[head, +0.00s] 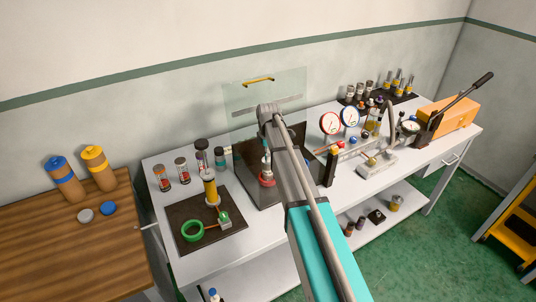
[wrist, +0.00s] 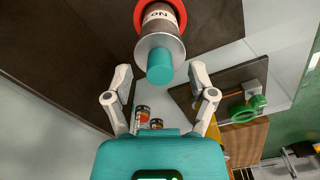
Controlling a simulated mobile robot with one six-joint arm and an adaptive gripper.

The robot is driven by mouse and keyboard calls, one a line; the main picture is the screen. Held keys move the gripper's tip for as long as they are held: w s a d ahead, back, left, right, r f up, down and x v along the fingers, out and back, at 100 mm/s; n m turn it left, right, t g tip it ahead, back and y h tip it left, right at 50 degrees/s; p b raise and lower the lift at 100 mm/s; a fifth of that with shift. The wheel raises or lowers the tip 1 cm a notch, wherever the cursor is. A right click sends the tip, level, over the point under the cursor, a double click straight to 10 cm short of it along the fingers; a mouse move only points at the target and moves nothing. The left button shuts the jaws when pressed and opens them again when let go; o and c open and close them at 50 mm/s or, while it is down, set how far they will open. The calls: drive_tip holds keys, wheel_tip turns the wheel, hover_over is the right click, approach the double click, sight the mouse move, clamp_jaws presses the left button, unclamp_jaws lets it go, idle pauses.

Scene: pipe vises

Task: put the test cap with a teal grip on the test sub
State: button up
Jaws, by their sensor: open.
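In the wrist view, the test cap's teal grip (wrist: 160,69) projects from a silver disc that sits against the end of a dark, labelled cylinder, which looks like the test sub (wrist: 159,22). A red ring surrounds its far end. The cap looks in line with the sub; I cannot tell how firmly it is seated. My gripper (wrist: 161,76) is open, with one finger on each side of the teal grip and visible gaps between. In the head view, the sub's red ring (head: 267,181) shows inside a dark bay, and my arm hides part of this area.
A clear panel (head: 255,92) with a yellow handle stands behind the bay. To the left are a dark mat (head: 222,240) with a green ring (head: 192,231) and a yellow-brown post, and several jars. Gauges (head: 330,123) and an orange pump (head: 452,113) stand at the right.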

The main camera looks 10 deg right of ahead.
drive_tip(key=shift+r+p, duration=3.55)
drive_tip(key=shift+r, duration=0.2)
drive_tip(key=shift+s+f, duration=0.15)
drive_tip(key=shift+s, duration=0.35)
drive_tip(key=s+f+m+b, duration=0.2)
drive_tip(key=s+m, duration=0.6)
drive_tip(key=s, duration=0.6)
drive_tip(key=s+f+m+b, duration=0.3)
drive_tip(key=s+m, duration=0.5)
drive_tip(key=s, duration=0.6)
drive_tip(key=shift+d+m, duration=0.3)
drive_tip(key=shift+m, duration=0.1)
